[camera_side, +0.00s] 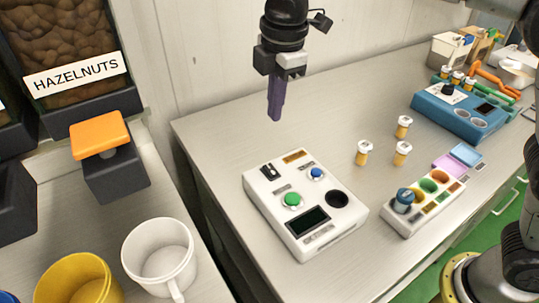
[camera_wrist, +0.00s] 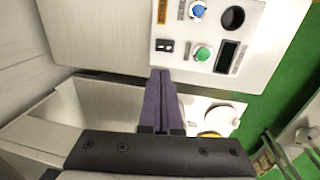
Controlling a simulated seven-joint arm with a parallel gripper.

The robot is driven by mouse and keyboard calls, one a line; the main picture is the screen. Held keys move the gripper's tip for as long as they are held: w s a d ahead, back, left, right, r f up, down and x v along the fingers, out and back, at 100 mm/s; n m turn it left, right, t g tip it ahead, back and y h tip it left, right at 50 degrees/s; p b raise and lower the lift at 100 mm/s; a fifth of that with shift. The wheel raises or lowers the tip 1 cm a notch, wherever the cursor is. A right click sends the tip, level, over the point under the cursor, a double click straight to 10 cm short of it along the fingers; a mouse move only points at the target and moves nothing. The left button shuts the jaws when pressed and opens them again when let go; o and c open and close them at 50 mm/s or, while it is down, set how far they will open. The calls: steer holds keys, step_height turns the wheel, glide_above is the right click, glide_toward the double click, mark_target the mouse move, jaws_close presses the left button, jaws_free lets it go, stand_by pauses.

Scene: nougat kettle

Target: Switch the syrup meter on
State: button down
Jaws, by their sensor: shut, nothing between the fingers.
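A white box-shaped device (camera_side: 264,208), which appears to be the syrup meter, stands on the bench in the side view. It carries a small black rocker switch (camera_side: 268,171), a green button (camera_side: 292,200), a blue knob (camera_side: 316,174), a dark display (camera_side: 308,221) and a round dark hole (camera_side: 338,199). The lettering is too small to read. My gripper (camera_side: 276,119) is shut and empty, pointing down above the bench behind the device. In the wrist view its purple fingers (camera_wrist: 162,73) lie together, with the rocker switch (camera_wrist: 165,46) just beyond their tips. The switch's position cannot be told.
Several small white-capped bottles (camera_side: 363,153) and a white rack with coloured wells (camera_side: 428,204) stand to the device's right. A blue machine (camera_side: 452,112) is farther back. A white mug (camera_side: 158,255), a yellow mug (camera_side: 78,280) and a hazelnut dispenser (camera_side: 110,170) are at left, across a gap.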

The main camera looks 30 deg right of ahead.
mark_target(268, 166)
steer(key=shift+f, duration=0.1)
steer(key=f, duration=0.4)
steer(key=w+f, duration=0.1)
steer(key=f, duration=0.4)
steer(key=w+f, duration=0.1)
steer(key=f, duration=0.3)
steer(key=shift+f, duration=0.3)
